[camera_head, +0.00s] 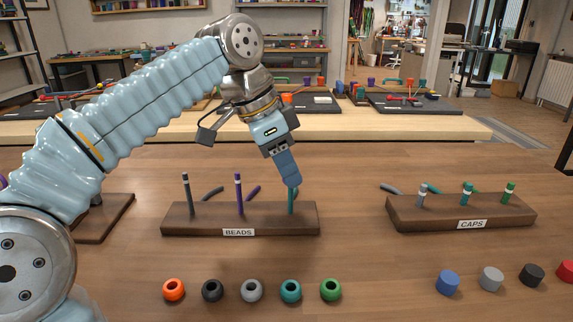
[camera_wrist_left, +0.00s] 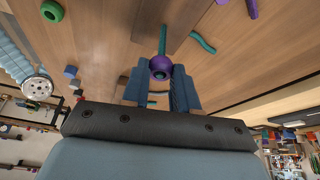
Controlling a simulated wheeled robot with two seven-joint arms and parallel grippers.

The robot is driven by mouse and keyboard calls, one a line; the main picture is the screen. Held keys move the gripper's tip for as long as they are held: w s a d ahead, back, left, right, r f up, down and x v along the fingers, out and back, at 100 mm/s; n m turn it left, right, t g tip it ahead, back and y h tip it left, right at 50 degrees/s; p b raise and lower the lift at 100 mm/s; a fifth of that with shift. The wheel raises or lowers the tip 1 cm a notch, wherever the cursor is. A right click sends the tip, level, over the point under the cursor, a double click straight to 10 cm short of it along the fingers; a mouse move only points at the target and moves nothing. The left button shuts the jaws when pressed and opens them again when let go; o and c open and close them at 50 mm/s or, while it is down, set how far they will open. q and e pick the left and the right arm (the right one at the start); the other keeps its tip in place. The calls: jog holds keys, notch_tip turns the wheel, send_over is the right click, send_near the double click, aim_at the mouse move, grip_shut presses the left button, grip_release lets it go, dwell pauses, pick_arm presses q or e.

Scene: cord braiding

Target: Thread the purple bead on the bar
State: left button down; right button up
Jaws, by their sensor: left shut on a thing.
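My left gripper (camera_head: 292,183) points down at the teal bar (camera_head: 291,202), the right-hand bar on the BEADS stand (camera_head: 238,220). In the left wrist view, my left gripper (camera_wrist_left: 160,88) is shut on the purple bead (camera_wrist_left: 161,66), which sits between the fingertips. The teal bar (camera_wrist_left: 162,41) shows just beyond the bead in line with it. I cannot tell whether the bead is around the bar's tip or just above it. In the head view the fingers hide the bead. A purple bar (camera_head: 239,194) and a dark grey bar (camera_head: 186,194) stand on the same stand. My right gripper is not in view.
In front of the stand lie an orange bead (camera_head: 174,290), a black bead (camera_head: 212,291), a grey bead (camera_head: 251,290), a teal bead (camera_head: 290,291) and a green bead (camera_head: 330,289). The CAPS stand (camera_head: 450,216) is at right, with several loose caps (camera_head: 491,279) before it.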

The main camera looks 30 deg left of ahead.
pick_arm(q)
jog(key=shift+f, duration=0.3)
dwell(0.4)
jog(key=shift+c, duration=2.4)
grip_release()
jog(key=shift+r, duration=0.1)
jog(key=p+v, duration=0.4)
jog(key=v, duration=0.2)
jog(key=shift+p, duration=0.35)
